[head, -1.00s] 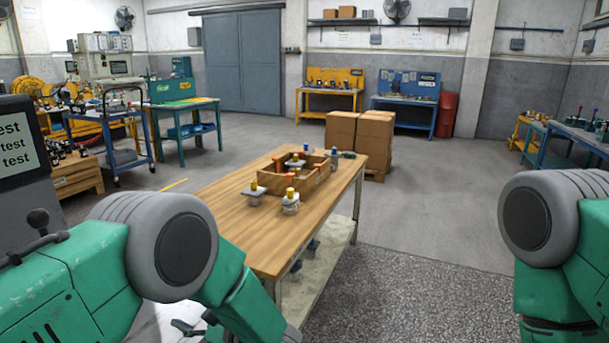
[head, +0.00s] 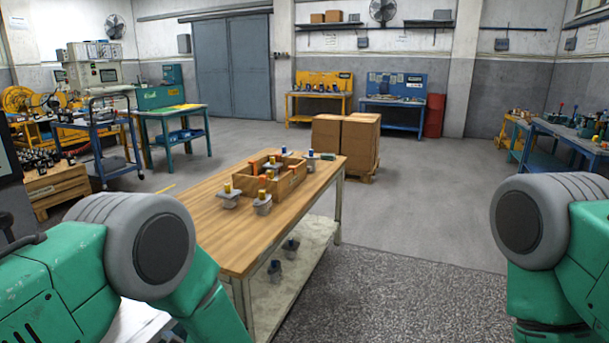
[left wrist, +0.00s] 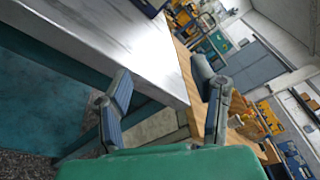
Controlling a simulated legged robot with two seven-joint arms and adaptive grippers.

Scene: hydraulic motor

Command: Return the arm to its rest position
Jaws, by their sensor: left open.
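My left arm (head: 150,250) comes in from the left in the head view and bends downward at the picture's lower edge; its gripper is hardly visible there. In the left wrist view my left gripper (left wrist: 162,75) is open, with its two fingers wide apart and nothing between them. Behind the fingers is the corner of a pale tabletop (left wrist: 120,35). I cannot tell whether a finger touches it. My right arm (head: 545,240) shows at the right edge of the head view; its gripper is out of view.
A wooden table (head: 205,226) stands ahead, with a wooden box (head: 292,180) and several small motor parts on it. Its lower shelf (head: 300,265) holds more parts. Cardboard boxes (head: 345,145) stand behind it. The floor right of the table is clear.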

